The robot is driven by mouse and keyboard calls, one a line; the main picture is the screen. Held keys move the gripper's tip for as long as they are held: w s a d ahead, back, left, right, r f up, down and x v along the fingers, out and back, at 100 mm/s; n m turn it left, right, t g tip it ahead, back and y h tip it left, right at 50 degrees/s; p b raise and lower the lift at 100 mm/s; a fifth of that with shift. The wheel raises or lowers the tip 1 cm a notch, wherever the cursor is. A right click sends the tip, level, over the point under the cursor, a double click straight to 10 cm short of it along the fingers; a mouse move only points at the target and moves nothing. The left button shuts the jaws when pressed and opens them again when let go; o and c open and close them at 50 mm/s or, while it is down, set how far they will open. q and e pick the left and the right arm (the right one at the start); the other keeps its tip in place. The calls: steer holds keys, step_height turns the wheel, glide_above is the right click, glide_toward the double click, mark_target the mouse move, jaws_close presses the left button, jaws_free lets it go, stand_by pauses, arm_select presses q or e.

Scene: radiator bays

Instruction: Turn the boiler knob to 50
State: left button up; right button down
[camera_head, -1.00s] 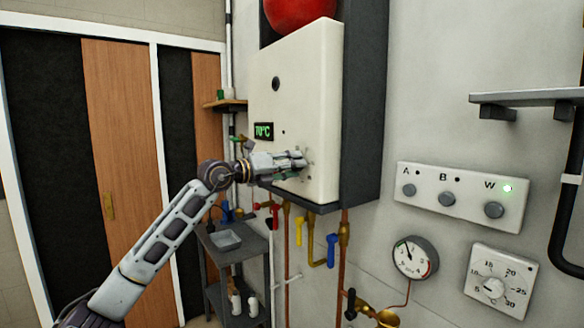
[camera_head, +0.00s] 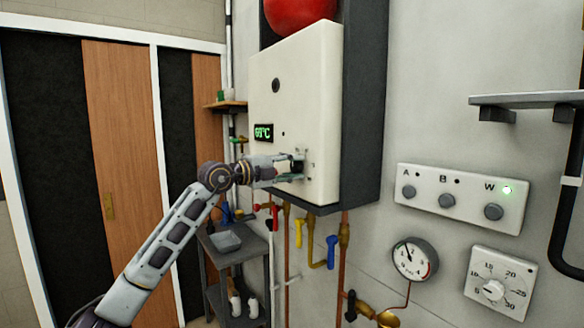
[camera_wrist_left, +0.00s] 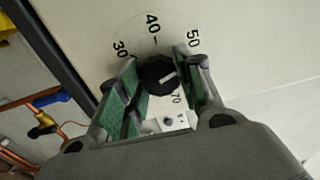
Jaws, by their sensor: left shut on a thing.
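The white boiler (camera_head: 295,100) hangs on the wall, and its green display (camera_head: 264,132) appears to read 69°C. In the left wrist view, the black boiler knob (camera_wrist_left: 157,74) sits on a dial with 30, 40, 50 and 70 showing. The knob's white mark points to the right side of the dial, between 50 and 70. My left gripper (camera_head: 298,167) is at the boiler's lower front, shut on the knob with a green-padded finger on each side. My right gripper is out of view.
A switch panel (camera_head: 460,198), a pressure gauge (camera_head: 414,258) and a timer dial (camera_head: 501,283) are on the wall to the right. Pipes with yellow and blue valve handles (camera_head: 331,252) run below the boiler. A grey trolley (camera_head: 240,247) stands behind my left arm.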

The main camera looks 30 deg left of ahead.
arm_select(q)
steer(key=shift+n, duration=0.8)
steer(key=o, duration=1.1)
steer(key=shift+c, duration=0.2)
steer(key=shift+s+a, duration=0.1)
steer(key=shift+s, duration=0.05)
steer(key=v, duration=1.1)
steer(key=shift+s, duration=0.35)
steer(key=shift+a, duration=0.1)
stand_by(0.4)
